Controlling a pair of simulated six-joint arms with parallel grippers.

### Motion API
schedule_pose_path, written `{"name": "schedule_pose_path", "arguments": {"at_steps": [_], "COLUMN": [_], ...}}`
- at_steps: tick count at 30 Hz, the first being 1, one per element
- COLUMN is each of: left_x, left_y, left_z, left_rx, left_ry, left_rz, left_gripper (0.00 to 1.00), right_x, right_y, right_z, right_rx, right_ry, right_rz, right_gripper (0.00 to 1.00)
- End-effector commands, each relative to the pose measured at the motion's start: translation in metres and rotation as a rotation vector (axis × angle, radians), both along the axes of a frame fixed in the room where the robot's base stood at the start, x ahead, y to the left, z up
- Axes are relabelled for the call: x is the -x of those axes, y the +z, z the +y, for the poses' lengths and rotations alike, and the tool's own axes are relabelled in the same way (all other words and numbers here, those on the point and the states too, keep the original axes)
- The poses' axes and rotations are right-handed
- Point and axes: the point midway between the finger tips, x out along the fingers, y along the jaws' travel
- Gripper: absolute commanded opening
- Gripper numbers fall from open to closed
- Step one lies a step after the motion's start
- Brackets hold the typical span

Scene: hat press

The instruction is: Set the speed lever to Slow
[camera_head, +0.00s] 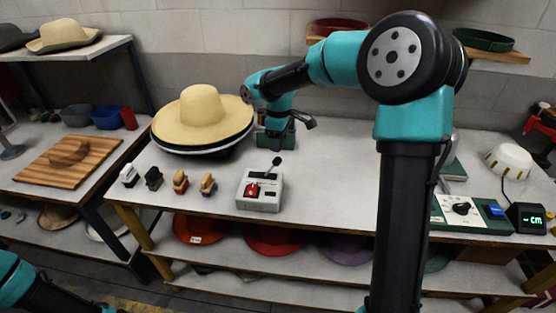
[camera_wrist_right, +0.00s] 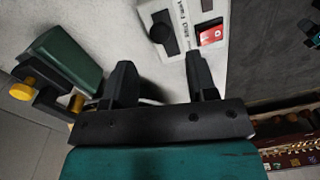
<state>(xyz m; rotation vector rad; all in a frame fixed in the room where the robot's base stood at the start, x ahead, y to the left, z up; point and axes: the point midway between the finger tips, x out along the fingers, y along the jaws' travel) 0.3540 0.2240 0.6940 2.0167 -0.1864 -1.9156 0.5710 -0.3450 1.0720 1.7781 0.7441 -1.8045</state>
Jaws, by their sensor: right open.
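The light grey control box (camera_head: 249,203) stands near the front edge of the table. Its black-knobbed speed lever (camera_head: 277,161) rises from the back part of the box and leans toward the back. A red switch (camera_head: 252,190) is at the front left of the box. In the right wrist view the black knob (camera_wrist_right: 162,29) and the red switch (camera_wrist_right: 210,36) lie just beyond my fingertips. My right gripper (camera_wrist_right: 160,64) is open and empty, apart from the lever; in the head view it hangs behind the box (camera_head: 277,128).
A straw hat (camera_head: 201,105) sits on a dark-brimmed stack left of my right gripper. A green block (camera_wrist_right: 66,58) with yellow knobs is close beside it. Several small stamp-like pieces (camera_head: 180,182) stand left of the box. A green-based gauge (camera_head: 470,212) is at right.

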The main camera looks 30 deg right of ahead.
Motion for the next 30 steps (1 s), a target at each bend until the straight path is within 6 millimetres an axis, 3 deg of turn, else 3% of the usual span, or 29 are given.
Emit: {"name": "schedule_pose_path", "arguments": {"at_steps": [6, 13, 25, 30], "left_x": [0.0, 0.0, 0.0, 0.0], "left_y": [0.0, 0.0, 0.0, 0.0], "left_z": [0.0, 0.0, 0.0, 0.0], "left_rx": [0.0, 0.0, 0.0, 0.0], "left_ry": [0.0, 0.0, 0.0, 0.0], "left_rz": [0.0, 0.0, 0.0, 0.0], "left_gripper": [0.43, 0.43, 0.43, 0.43], "right_x": [0.001, 0.002, 0.002, 0.002], "right_y": [-0.039, -0.069, -0.077, -0.077], "right_z": [0.001, 0.002, 0.002, 0.002], "right_rx": [0.0, 0.0, 0.0, 0.0], "right_ry": [0.001, 0.001, 0.001, 0.001], "right_rz": [0.004, 0.003, 0.0, 0.0], "right_gripper": [0.52, 0.52, 0.52, 0.38]}}
